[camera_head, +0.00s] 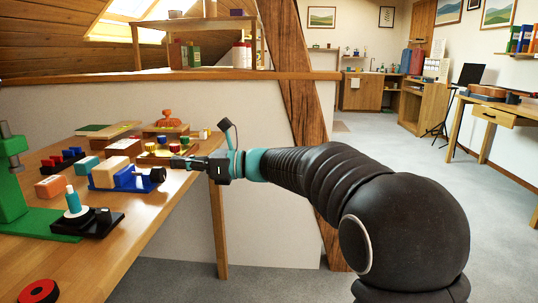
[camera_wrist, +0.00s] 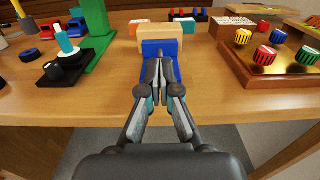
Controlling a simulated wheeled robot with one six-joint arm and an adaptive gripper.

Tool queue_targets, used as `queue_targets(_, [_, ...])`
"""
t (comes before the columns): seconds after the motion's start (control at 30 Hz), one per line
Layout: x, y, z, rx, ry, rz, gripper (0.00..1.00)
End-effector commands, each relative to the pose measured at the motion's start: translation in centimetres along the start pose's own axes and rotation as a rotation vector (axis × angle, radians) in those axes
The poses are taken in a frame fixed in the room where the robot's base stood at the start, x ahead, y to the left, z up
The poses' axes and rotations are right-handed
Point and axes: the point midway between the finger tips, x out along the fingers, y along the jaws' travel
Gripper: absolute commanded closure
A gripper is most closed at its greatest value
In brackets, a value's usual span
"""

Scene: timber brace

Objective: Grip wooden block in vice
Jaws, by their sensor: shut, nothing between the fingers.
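The blue vice (camera_head: 128,179) stands on the workbench, with a black handle knob (camera_head: 158,174) on its right end. The pale wooden block (camera_head: 107,171) sits at the vice, beside its blue jaw. In the wrist view the block (camera_wrist: 160,30) shows behind the blue vice (camera_wrist: 175,47). My gripper (camera_head: 173,163) is shut and empty, close to the knob end of the vice. In the wrist view its fingertips (camera_wrist: 159,62) overlap the front of the vice and hide the knob. I cannot tell whether they touch it.
A green press (camera_head: 12,185) and a black fixture with a teal-and-white post (camera_head: 73,203) stand left of the vice. A wooden board with coloured knobs (camera_wrist: 270,58) lies to the right in the wrist view. The bench's front edge is below my gripper.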

Motion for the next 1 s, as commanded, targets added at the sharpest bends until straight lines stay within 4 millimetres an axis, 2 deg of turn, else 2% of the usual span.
queue_targets(0.2, [2.3,0.0,0.2,0.002,0.0,0.001,1.0])
queue_targets(0.4, [3.2,0.0,0.0,0.0,0.0,0.001,1.0])
queue_targets(1.0, [3.3,0.0,-0.2,0.0,0.0,0.0,1.0])
